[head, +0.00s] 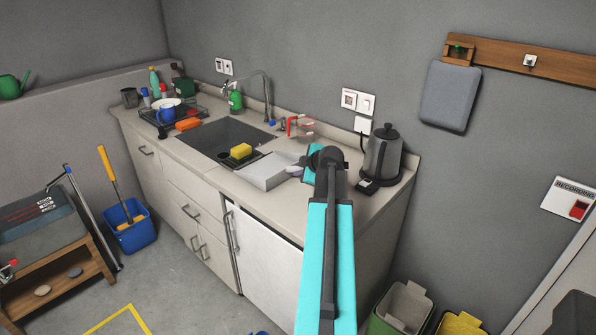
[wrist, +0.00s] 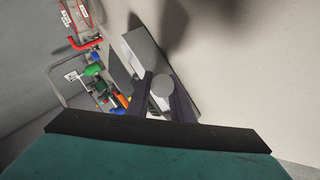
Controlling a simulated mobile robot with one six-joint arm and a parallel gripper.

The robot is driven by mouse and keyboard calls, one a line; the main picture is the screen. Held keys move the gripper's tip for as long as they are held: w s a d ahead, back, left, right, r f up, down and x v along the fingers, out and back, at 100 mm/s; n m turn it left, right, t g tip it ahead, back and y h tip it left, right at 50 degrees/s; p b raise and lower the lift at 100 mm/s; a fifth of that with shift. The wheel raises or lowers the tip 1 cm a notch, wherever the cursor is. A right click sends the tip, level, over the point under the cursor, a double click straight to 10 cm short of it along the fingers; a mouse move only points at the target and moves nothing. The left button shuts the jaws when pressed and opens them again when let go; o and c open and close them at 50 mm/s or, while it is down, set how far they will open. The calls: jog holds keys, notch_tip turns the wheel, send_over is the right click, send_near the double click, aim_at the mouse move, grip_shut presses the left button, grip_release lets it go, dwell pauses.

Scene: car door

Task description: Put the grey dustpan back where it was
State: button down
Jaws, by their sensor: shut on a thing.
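The light grey dustpan (head: 266,172) is over the counter, just right of the sink, with its handle toward my arm. I cannot tell whether it touches the counter. My gripper (head: 301,168) is mostly hidden behind my wrist in the head view. In the wrist view my gripper (wrist: 162,98) has its dark fingers on both sides of the round grey handle end. The flat pan of the dustpan (wrist: 147,46) extends beyond the fingers. A wooden wall rail (head: 500,58) carries a small bare hook (head: 530,61) at the right.
A dark grey flat panel (head: 450,97) hangs below the rail's left end. A kettle (head: 383,154) stands right of my wrist, and a red-handled measuring jug (head: 302,128) stands behind the dustpan. A yellow sponge (head: 241,151) lies by the sink (head: 222,137). Bins (head: 402,308) stand on the floor.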

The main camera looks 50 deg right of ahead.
jog(key=shift+f, duration=0.15)
jog(key=c, duration=1.6)
grip_release()
jog(key=shift+o, duration=0.2)
jog(key=shift+r, duration=0.25)
jog(key=b+v, duration=0.2)
jog(key=v, duration=1)
